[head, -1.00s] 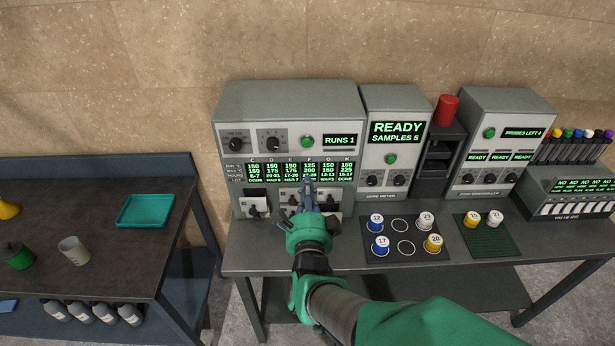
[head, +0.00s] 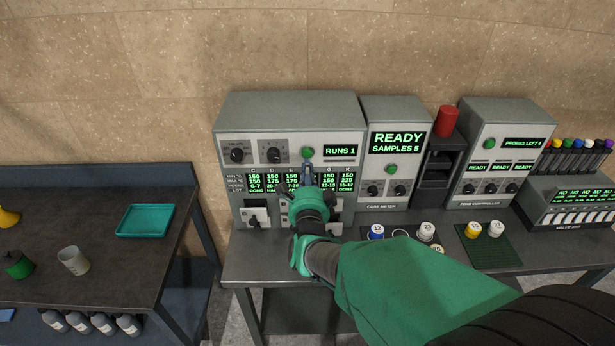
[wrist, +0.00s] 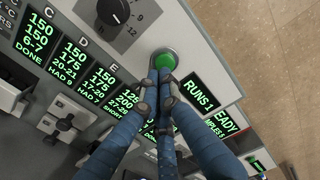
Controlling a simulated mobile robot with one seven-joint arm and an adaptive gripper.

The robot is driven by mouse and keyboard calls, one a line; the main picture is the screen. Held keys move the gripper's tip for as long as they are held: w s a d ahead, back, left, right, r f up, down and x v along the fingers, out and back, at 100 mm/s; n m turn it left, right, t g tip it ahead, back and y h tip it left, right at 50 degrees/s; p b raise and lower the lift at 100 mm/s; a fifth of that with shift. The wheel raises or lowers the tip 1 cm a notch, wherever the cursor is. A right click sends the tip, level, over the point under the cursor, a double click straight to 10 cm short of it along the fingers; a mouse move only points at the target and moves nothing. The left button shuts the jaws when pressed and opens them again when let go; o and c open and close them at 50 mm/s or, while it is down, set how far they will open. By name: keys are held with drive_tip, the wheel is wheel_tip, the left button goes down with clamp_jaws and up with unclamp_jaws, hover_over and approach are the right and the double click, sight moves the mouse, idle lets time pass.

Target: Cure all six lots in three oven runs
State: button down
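The grey oven (head: 232,155) stands at the left of the right-hand bench. Its display (head: 340,151) reads RUNS 1. Its lot panel (wrist: 55,52) shows C and K as DONE, D as HAD 9 and E as HAD 7; F and G are partly covered by my gripper. Two dials (head: 237,154) sit above the panel. My gripper (wrist: 162,76) is shut and empty, with its fingertips at the lower edge of the round green button (wrist: 163,59). I cannot tell whether they touch or press it. The button shows just above the fingertips in the head view (head: 308,152).
A cure meter (head: 397,167) reading READY, SAMPLES 5 stands right of the oven. Numbered cups (head: 376,232) stand in front, partly hidden by my arm. A green mat (head: 495,256) holds two cups. The left bench bears a teal tray (head: 145,220) and beakers.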

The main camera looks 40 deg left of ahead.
drive_tip(key=shift+x, duration=0.9)
drive_tip(key=shift+w+a+b, duration=0.1)
drive_tip(key=shift+b, duration=0.2)
drive_tip(key=shift+w+a+b, duration=0.5)
drive_tip(key=shift+b, duration=0.5)
drive_tip(key=b+v, duration=0.1)
drive_tip(key=v, duration=1.3)
